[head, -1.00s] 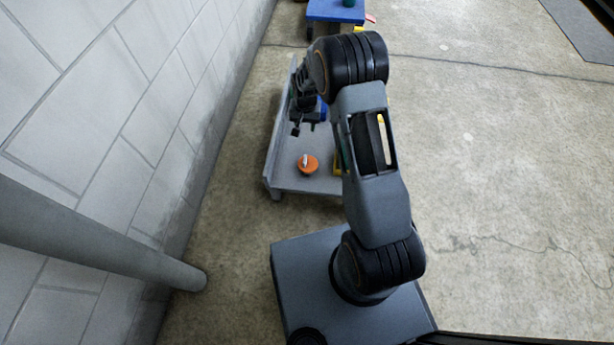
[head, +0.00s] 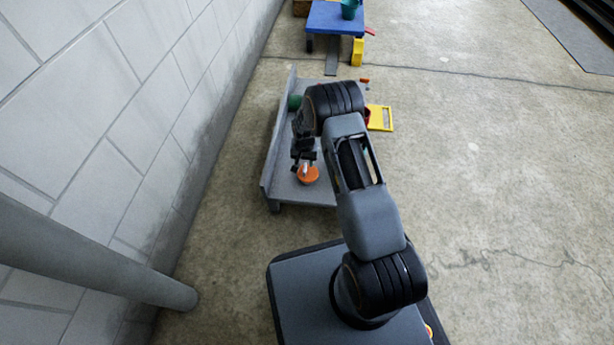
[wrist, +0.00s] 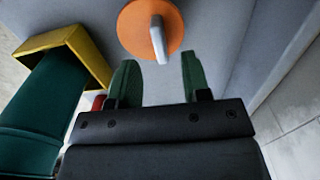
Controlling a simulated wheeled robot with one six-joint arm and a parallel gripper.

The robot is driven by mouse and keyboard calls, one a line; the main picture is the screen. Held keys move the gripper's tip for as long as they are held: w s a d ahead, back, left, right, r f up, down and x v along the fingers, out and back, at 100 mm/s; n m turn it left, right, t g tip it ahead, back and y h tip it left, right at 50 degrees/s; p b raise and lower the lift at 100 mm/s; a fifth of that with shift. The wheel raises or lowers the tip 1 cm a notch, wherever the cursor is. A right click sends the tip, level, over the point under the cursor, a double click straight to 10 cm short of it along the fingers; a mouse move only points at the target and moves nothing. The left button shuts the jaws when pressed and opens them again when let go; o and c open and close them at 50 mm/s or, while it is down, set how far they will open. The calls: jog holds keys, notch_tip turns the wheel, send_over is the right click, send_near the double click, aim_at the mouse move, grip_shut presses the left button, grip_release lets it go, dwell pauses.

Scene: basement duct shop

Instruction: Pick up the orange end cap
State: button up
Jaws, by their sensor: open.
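The orange end cap (head: 308,176) is a round disc with a pale upright handle on top. It rests on a low grey bench (head: 288,192) beside the wall. In the wrist view the end cap (wrist: 138,27) lies just beyond my fingertips, its handle roughly in line with the gap. My gripper (head: 304,158) is over the bench, close to the end cap in the head view. In the wrist view my gripper (wrist: 157,75) has its two green fingers apart with nothing between them. I cannot tell the exact height above the cap.
A green cylinder with a yellow square flange (wrist: 65,50) is at the left in the wrist view, with a small red thing (wrist: 99,102) beside it. A yellow frame (head: 381,118) is right of the bench. A blue table (head: 335,18) stands behind. A block wall (head: 130,110) runs along the left.

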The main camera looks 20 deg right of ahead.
aim_at(305, 167)
notch_tip(305, 167, down, 5)
jog(key=b, duration=0.3)
jog(key=shift+f, duration=0.1)
grip_shut()
